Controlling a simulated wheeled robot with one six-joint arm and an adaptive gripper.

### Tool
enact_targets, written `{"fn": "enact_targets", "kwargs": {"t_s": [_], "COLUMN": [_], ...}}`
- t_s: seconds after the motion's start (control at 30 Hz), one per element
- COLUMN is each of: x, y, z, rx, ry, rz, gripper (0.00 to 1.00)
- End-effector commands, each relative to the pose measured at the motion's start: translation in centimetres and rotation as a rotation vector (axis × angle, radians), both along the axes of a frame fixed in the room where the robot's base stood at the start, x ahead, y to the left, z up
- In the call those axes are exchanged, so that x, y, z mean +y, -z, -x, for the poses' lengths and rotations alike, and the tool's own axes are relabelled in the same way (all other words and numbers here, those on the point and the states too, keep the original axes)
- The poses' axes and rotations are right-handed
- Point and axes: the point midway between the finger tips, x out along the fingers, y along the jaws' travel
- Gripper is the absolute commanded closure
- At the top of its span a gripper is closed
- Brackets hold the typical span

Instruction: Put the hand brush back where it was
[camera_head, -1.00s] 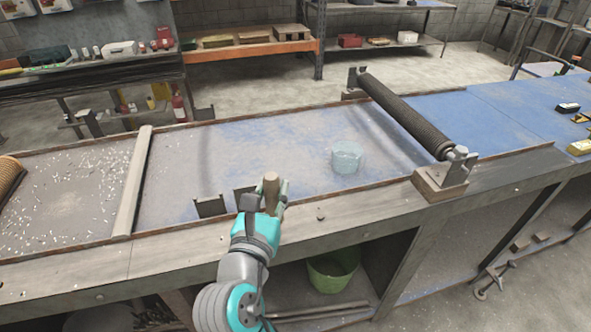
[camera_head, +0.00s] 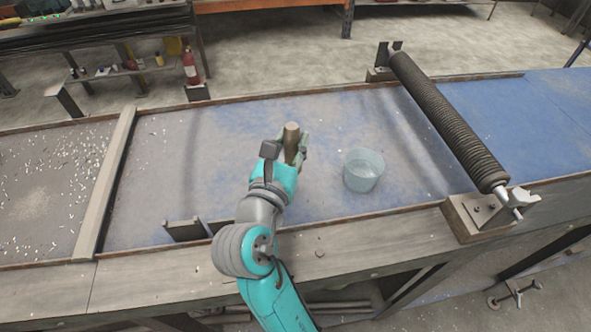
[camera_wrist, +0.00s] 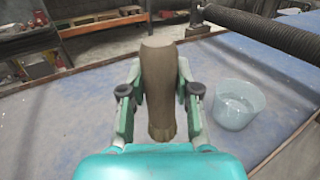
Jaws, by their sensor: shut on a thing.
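My gripper (camera_head: 290,153) is shut on a brown wooden handle, which I take to be the hand brush (camera_head: 291,135). In the wrist view the handle (camera_wrist: 157,80) stands upright between the two fingers, and no bristles show. The gripper is over the blue-grey worn bench top (camera_head: 230,150), left of a clear plastic tub (camera_head: 363,172). The tub also shows at the right of the wrist view (camera_wrist: 238,105). I cannot tell how high the handle is above the bench.
A ribbed roller (camera_head: 450,120) on brackets spans the bench at the right. A wooden strip (camera_head: 105,185) crosses it at the left, with pale scraps (camera_head: 50,160) beyond. Dark metal brackets (camera_head: 185,231) stand at the front edge.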

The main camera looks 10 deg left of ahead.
Motion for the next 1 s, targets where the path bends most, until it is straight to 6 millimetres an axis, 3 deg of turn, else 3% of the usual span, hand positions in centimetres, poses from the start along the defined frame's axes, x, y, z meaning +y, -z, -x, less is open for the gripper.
{"fn": "enact_targets", "kwargs": {"t_s": [0.1, 0.6, 1.0], "x": [0.0, 0.0, 0.0], "y": [2.4, 7.7, 8.2], "z": [0.0, 0.0, 0.0], "rx": [0.004, 0.000, 0.000], "ry": [0.000, 0.000, -0.001], "rz": [0.004, 0.002, 0.001], "gripper": [1.00, 1.00, 1.00]}}
